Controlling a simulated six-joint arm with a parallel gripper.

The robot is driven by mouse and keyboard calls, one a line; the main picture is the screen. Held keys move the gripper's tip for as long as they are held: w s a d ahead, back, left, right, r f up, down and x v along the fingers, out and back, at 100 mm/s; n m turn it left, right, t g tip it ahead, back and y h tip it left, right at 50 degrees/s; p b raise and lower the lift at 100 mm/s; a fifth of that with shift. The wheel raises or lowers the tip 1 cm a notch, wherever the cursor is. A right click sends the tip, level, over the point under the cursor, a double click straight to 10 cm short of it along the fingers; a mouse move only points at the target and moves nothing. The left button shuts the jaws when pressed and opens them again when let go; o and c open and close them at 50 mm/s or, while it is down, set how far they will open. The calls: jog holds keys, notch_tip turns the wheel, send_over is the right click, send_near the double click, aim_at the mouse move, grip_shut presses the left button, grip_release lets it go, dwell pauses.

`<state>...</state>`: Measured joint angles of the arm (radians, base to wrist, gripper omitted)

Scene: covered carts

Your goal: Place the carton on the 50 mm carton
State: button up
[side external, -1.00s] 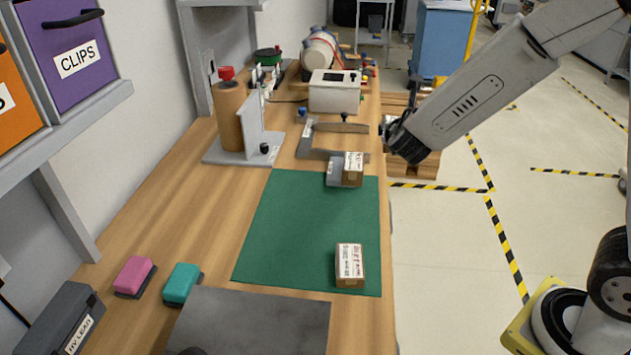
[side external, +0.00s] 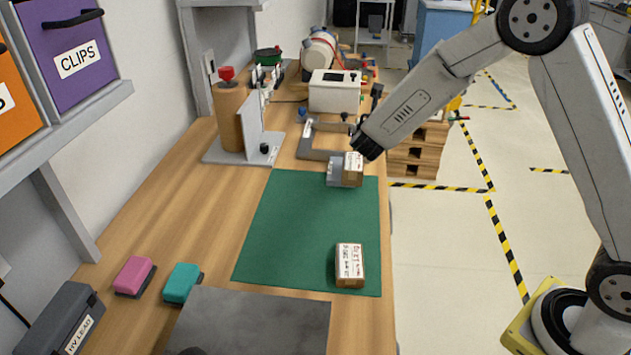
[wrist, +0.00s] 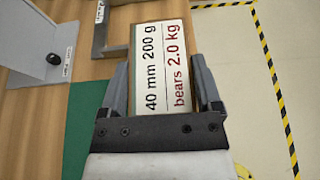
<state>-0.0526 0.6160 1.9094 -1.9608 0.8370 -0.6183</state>
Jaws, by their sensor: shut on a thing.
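A brown carton with a white label (wrist: 165,65) sits between the two fingers of my gripper (wrist: 163,88) in the wrist view. Its label reads 40 mm, 200 g, bears 2.0 kg. My gripper is shut on it. In the side view the same carton (side external: 353,169) is at the far edge of the green mat, beside a grey block, with my wrist just above and behind it; the fingers are mostly hidden there. A second brown carton (side external: 350,265) stands on the mat's near right part. Its white label is too small to read.
The green mat (side external: 300,225) is bare between the two cartons. A grey slab (side external: 255,322) lies at the near edge, with teal (side external: 182,283) and pink (side external: 134,276) blocks to its left. A grey stand with a brown cylinder (side external: 230,115) and a white box (side external: 335,92) are farther back.

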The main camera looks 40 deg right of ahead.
send_over(353, 164)
jog(key=shift+s+f, duration=0.15)
jog(key=shift+f, duration=0.9)
jog(key=shift+s+f, duration=0.15)
jog(key=shift+f, duration=0.85)
jog(key=shift+w+f, duration=0.3)
jog(key=shift+f, duration=1.5)
jog(key=shift+f, duration=0.15)
jog(key=o, duration=1.2)
jog(key=shift+s, duration=0.1)
jog(key=v, duration=1.2)
